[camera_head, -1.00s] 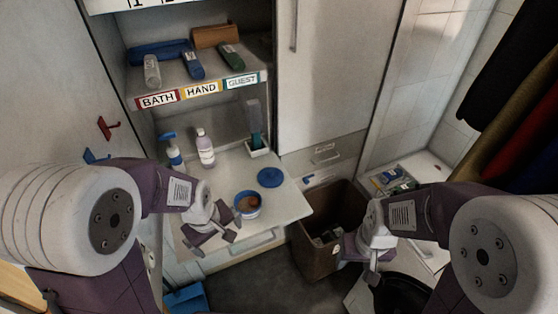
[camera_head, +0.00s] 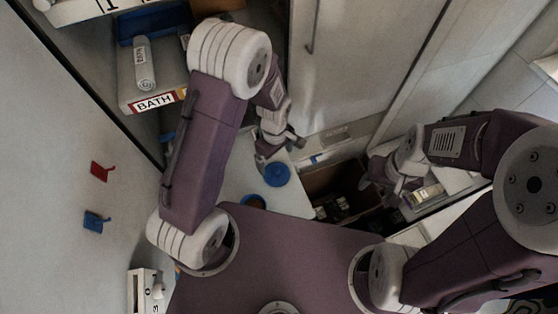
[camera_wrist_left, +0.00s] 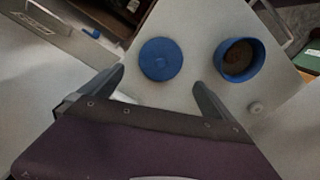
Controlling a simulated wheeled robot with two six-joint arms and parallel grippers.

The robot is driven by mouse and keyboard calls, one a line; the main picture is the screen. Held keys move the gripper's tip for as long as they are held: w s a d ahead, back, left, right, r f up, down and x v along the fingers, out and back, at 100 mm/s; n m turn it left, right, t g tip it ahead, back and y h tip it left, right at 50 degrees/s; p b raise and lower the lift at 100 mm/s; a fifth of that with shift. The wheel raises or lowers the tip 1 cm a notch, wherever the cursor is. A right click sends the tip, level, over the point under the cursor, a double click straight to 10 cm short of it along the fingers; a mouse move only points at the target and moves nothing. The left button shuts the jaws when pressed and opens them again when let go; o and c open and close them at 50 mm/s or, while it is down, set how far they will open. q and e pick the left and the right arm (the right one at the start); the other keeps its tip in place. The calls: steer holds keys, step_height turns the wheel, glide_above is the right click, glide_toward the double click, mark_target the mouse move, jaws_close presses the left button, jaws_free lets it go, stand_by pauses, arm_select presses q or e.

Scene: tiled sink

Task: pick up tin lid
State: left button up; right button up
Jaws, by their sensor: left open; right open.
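The tin lid (camera_head: 277,174) is a round blue disc lying flat on the white counter. In the left wrist view the lid (camera_wrist_left: 161,59) lies just beyond and between my left gripper's two fingers. My left gripper (camera_head: 280,150) is open and empty, just above and beside the lid in the head view; its fingers also show in the left wrist view (camera_wrist_left: 160,85). The blue tin (camera_wrist_left: 238,59), open with brown contents, stands beside the lid, apart from it. In the head view the tin (camera_head: 254,201) is mostly hidden by my body. My right gripper (camera_head: 391,183) is open, away to the right.
A brown bin (camera_head: 335,185) with dark items stands right of the counter (camera_head: 240,178). A shelf with a white bottle (camera_head: 144,64) and a BATH label is above left. A red hook (camera_head: 102,171) and blue hook (camera_head: 95,221) are on the left wall.

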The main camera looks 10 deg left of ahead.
mark_target(276, 170)
arm_select(q)
steer(key=shift+s+d+r, duration=0.1)
steer(key=shift+s+r, duration=0.2)
steer(key=shift+s, duration=0.05)
steer(key=shift+s+f, duration=0.15)
steer(key=shift+f, duration=0.1)
steer(key=f, duration=0.2)
steer(key=w+f, duration=0.1)
steer(key=f, duration=0.1)
steer(key=shift+w+p, duration=0.1)
steer(key=shift+p, duration=0.25)
steer(key=shift+f, duration=0.1)
steer(key=shift+s+d+f+p, duration=0.1)
steer(key=shift+s+f+p, duration=0.15)
steer(key=shift+f+p, duration=0.25)
steer(key=shift+s+f+p, duration=0.25)
steer(key=shift+f, duration=0.45)
steer(key=shift+w+f, duration=0.25)
steer(key=shift+f, duration=0.85)
steer(key=shift+w+f, duration=0.1)
steer(key=shift+f, duration=0.05)
steer(key=c, duration=1.1)
arm_select(e)
step_height(276, 170, up, 2)
steer(key=shift+s+r, duration=0.15)
steer(key=shift+r, duration=0.1)
